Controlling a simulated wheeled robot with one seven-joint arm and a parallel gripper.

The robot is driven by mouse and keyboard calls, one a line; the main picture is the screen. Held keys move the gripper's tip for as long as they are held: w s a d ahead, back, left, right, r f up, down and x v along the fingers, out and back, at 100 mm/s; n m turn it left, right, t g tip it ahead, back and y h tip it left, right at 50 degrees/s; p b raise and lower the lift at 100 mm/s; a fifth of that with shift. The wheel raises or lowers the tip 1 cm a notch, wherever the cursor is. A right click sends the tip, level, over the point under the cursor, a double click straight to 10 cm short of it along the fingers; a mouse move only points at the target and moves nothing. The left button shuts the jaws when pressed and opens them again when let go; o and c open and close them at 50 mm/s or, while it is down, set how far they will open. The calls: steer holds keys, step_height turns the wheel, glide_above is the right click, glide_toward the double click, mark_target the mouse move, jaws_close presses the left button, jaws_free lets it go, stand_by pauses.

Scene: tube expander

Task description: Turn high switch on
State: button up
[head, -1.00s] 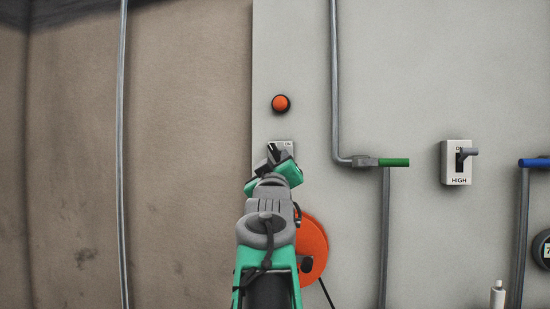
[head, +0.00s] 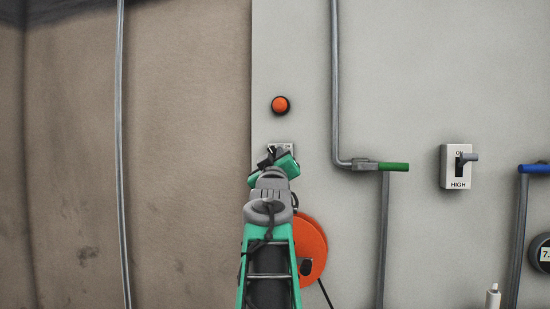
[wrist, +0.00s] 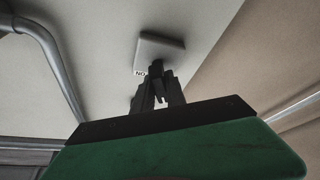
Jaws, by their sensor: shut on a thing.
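The switch marked HIGH (head: 457,181) is a pale plate on the grey panel at the right of the head view. Its grey lever (head: 471,157) sticks out beside the ON mark, and nothing touches it. Another switch plate (head: 290,147) sits behind my gripper, below the orange button; it also shows in the wrist view (wrist: 160,50) with an ON mark. My gripper (head: 267,160) is at this left plate. In the wrist view my gripper (wrist: 160,90) is shut on the left switch's lever, which the fingers mostly hide. The plate's lower label is hidden.
An orange button (head: 280,105) is above my gripper, and an orange reel (head: 312,250) is beside my arm. A pipe with a green handle (head: 394,167) lies between the two switches. A blue-handled pipe (head: 535,168) is at far right.

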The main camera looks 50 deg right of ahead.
jaws_close()
steer(key=shift+m+b, duration=0.3)
steer(key=shift+b, duration=0.1)
steer(key=shift+a+f+m+g+h+b, duration=0.15)
steer(key=shift+m+g+h+b, duration=0.45)
steer(key=shift+m+b, duration=0.55)
steer(key=m+g+h+b, duration=0.1)
steer(key=m, duration=0.3)
steer(key=shift+b, duration=0.4)
steer(key=m+g, duration=0.2)
steer(key=m, duration=0.1)
steer(key=m+g+h+b, duration=0.1)
steer(key=m, duration=0.1)
steer(key=shift+r, duration=0.25)
steer(key=shift+s+r+m+g+h, duration=0.15)
steer(key=shift+m+g, duration=0.55)
steer(key=shift+m, duration=0.7)
steer(key=shift+w+f+m+g+h, duration=0.15)
steer(key=shift+m+g, duration=0.55)
steer(key=shift+m, duration=0.65)
steer(key=shift+s+r, duration=0.1)
steer(key=shift+s, duration=0.05)
